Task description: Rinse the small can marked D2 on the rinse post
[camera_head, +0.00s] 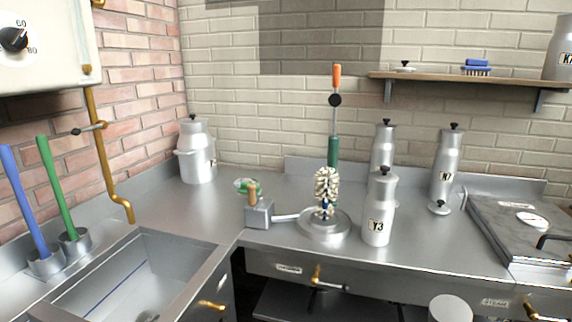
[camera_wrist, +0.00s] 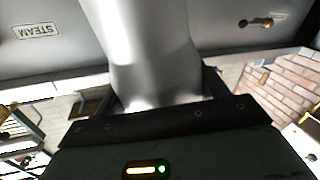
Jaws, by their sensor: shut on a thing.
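My gripper (camera_wrist: 162,112) shows in the wrist view as a dark bar with jaws at either side of a smooth silver can (camera_wrist: 152,48). It is shut on this can. No mark shows on the can's visible side, so I cannot read D2. In the head view a pale round end (camera_head: 450,309) at the bottom edge looks like the held can; my gripper is hidden there. A round steel base (camera_head: 325,225) with an upright white-bristled brush (camera_head: 326,188) stands on the counter, joined by a pipe to a small box (camera_head: 259,213). I cannot tell whether it is the rinse post.
A sink (camera_head: 140,275) is at left, a hinged steel plate (camera_head: 515,225) at right. Small valves (camera_head: 317,275) stick out from the counter front.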

